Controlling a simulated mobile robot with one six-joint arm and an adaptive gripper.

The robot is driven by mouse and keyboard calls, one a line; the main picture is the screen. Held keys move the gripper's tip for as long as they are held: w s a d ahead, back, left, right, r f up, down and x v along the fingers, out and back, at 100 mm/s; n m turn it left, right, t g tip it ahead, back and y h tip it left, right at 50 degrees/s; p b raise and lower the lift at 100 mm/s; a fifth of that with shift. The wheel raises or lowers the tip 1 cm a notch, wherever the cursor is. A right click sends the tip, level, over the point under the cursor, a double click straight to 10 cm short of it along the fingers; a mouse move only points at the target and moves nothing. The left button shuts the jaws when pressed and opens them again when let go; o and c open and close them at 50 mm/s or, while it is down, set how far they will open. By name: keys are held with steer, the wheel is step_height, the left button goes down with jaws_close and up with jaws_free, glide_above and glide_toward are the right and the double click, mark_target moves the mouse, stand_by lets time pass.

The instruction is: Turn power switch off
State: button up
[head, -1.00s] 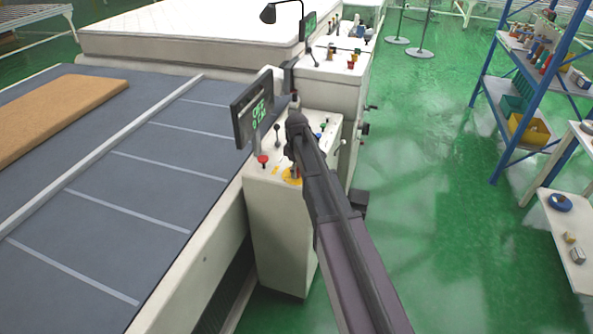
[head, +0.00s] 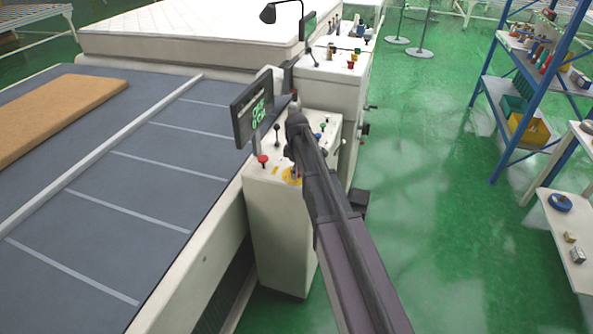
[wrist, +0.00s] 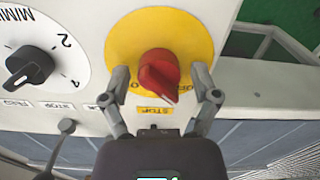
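The power switch is a red rotary knob (wrist: 158,75) on a round yellow plate (wrist: 160,28), with a yellow "STOP" label (wrist: 155,110) beside it in the wrist view. My gripper (wrist: 162,85) is open, with one finger on each side of the red knob.
A black dial (wrist: 30,68) on a white numbered plate sits left of the knob. A display screen (head: 253,107), a red button (head: 262,159) and levers stand on the console. A conveyor (head: 150,165) carries a tan slab (head: 55,118). Open green floor lies right, before a blue shelf (head: 530,80).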

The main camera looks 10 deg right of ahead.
steer(key=shift+m, duration=0.3)
stand_by(0.4)
steer(key=shift+m, duration=2)
steer(key=m, duration=0.4)
steer(key=shift+a, duration=0.1)
steer(key=m, duration=0.9)
steer(key=shift+m, duration=0.4)
step_height(320, 180, up, 14)
steer(key=p, duration=1.4)
steer(key=s+f+n+b, duration=0.2)
steer(key=s+f+b, duration=0.3)
steer(key=s, duration=0.8)
steer(key=s+f+n+b, duration=0.2)
steer(key=s+f+b, duration=0.3)
steer(key=s, duration=0.8)
steer(key=shift+f+n, duration=0.15)
steer(key=shift+n, duration=0.25)
